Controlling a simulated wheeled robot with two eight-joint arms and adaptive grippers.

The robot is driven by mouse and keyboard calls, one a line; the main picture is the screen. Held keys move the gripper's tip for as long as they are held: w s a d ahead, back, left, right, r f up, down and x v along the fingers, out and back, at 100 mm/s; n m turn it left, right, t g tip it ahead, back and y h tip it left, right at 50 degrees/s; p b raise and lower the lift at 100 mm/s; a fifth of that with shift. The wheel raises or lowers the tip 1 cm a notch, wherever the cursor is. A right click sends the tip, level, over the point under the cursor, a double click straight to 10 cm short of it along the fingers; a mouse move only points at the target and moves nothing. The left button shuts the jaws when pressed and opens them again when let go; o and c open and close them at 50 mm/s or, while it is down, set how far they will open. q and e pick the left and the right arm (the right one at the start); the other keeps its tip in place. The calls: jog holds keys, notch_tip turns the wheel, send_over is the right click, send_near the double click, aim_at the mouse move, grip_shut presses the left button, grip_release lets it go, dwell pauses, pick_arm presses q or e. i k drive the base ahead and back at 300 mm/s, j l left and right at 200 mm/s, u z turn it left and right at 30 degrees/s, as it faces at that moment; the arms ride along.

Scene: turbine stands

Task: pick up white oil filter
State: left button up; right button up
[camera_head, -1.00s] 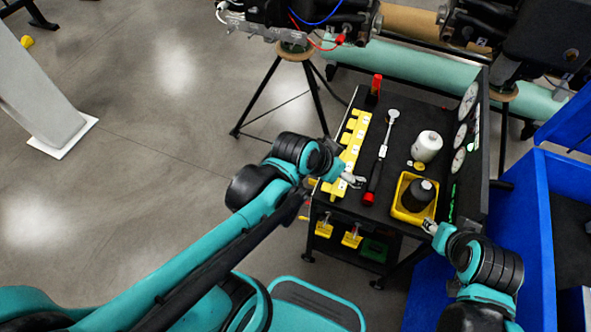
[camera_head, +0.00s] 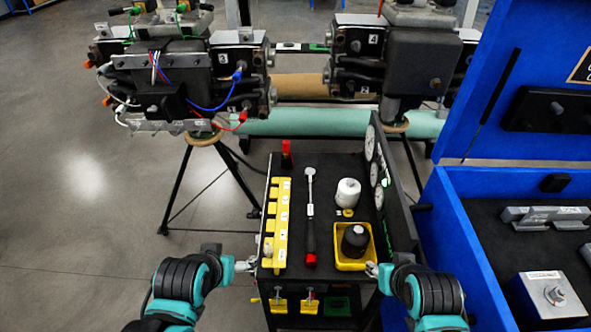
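The white oil filter (camera_head: 347,193) stands upright on the black top of the cart (camera_head: 326,222), right of the middle. A small yellow ring-like piece (camera_head: 347,213) lies just in front of it. My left gripper (camera_head: 259,259) is at the cart's left front edge, beside the yellow strip and well apart from the filter. My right gripper (camera_head: 371,269) is at the front right corner, by the yellow tray and apart from the filter. Both grippers are small in the view, and their finger openings are unclear.
A yellow tray (camera_head: 345,265) holds a black filter (camera_head: 355,240) in front of the white one. A ratchet wrench (camera_head: 310,215) with a red end lies to its left. A yellow strip (camera_head: 274,225) lines the left edge. A gauge panel (camera_head: 388,190) and blue case (camera_head: 470,270) stand right.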

aim_at(348, 191)
jog(key=j+u, duration=0.2)
jog(key=i+j+u, duration=0.2)
jog(key=j, duration=0.2)
jog(key=i+j+u, duration=0.15)
jog(key=j, duration=0.15)
jog(key=z, duration=1.45)
jog(key=k+l, duration=0.05)
